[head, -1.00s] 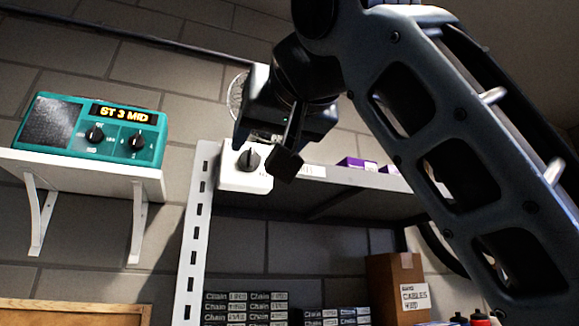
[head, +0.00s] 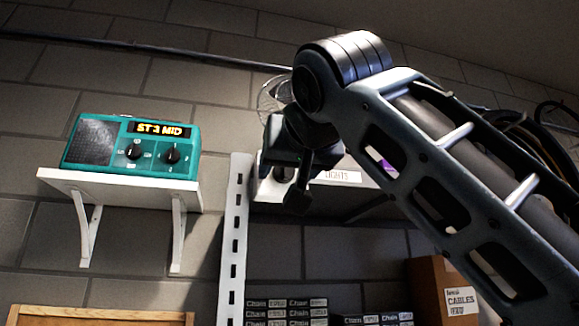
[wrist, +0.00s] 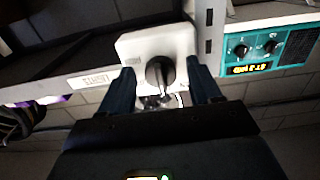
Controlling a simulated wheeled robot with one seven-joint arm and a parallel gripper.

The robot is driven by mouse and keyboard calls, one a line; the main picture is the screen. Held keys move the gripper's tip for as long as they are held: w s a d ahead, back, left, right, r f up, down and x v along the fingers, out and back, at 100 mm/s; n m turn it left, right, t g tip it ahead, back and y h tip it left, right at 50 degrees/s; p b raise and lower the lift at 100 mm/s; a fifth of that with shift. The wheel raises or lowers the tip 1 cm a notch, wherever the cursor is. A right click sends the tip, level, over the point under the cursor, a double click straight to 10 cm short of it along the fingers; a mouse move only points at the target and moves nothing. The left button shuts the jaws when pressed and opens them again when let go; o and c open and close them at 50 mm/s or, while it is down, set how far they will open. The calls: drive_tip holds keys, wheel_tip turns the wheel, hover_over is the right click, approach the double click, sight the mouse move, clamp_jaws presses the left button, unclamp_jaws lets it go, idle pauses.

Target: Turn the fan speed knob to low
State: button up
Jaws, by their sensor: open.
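The fan is a white base (wrist: 165,44) with a dark round knob (wrist: 160,73) on its face. Its round wire cage shows behind my arm in the head view (head: 270,94). In the wrist view my gripper (wrist: 163,86) is open, with one finger on each side of the knob and clear gaps between. Whether the fingers reach as deep as the knob I cannot tell. In the head view my gripper (head: 292,186) covers most of the base and knob. The knob's setting is too dim to read.
A teal radio (head: 131,147) with two black knobs and a lit display stands on a white bracket shelf (head: 120,190) at left. A white slotted upright (head: 235,230) stands beside the fan. Boxes labelled Chain (head: 266,303) and a cardboard box (head: 441,285) sit lower down.

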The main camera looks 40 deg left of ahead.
drive_tip(key=shift+c, duration=0.3)
drive_tip(key=c, duration=1)
drive_tip(key=shift+o, duration=0.2)
